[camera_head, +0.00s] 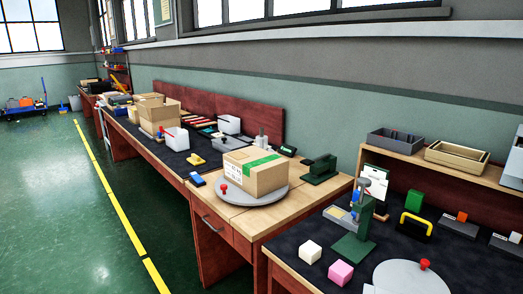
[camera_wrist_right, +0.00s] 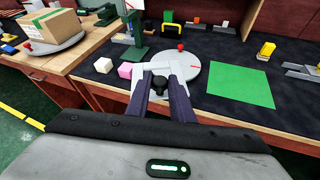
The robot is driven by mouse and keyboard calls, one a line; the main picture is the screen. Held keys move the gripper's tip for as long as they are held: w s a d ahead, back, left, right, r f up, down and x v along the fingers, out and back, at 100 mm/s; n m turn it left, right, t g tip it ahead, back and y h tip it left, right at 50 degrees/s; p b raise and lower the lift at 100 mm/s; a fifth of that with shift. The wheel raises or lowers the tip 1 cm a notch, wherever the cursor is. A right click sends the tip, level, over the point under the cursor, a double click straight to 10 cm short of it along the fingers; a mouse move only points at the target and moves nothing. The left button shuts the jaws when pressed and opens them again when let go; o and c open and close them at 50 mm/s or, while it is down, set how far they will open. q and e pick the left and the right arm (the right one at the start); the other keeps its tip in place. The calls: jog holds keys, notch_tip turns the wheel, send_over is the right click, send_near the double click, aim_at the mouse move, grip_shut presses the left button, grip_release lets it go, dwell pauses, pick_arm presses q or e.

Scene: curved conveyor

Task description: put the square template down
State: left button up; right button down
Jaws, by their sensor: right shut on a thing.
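In the right wrist view my right gripper (camera_wrist_right: 160,88) is shut on a dark knob (camera_wrist_right: 158,82) between its two fingers. Pale flat parts show around the fingertips; this seems to be the square template, mostly hidden by the fingers, so its outline is unclear. It is over the front of the dark work mat, before the round grey disc with a red knob (camera_wrist_right: 181,46). I cannot tell its height above the mat. A flat green square (camera_wrist_right: 241,85) lies on the mat to the right. My left gripper is not in view.
A pink cube (camera_head: 340,272) and a white cube (camera_head: 310,252) stand left of the disc (camera_head: 412,278). A green press (camera_head: 355,240) stands behind them. A carton (camera_head: 256,176) sits on a turntable at the left. Bare mat lies around the green square.

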jog(key=shift+s+a+f, duration=0.15)
jog(key=shift+s+a, duration=0.05)
jog(key=shift+s, duration=0.2)
jog(key=w+r+n+y, duration=0.1)
jog(key=w, duration=0.1)
jog(key=w+r+n+t+y, duration=0.1)
jog(key=w+r, duration=0.1)
jog(key=w, duration=0.1)
jog(key=w+r+n+y, duration=0.1)
jog(key=w+r+y, duration=0.1)
jog(key=shift+w+a+r+n+t, duration=0.25)
jog(key=shift+a+n+t, duration=0.05)
jog(key=shift+a, duration=0.05)
notch_tip(320, 180, up, 6)
jog(key=w+n+y, duration=0.2)
jog(key=shift+d+y, duration=0.4)
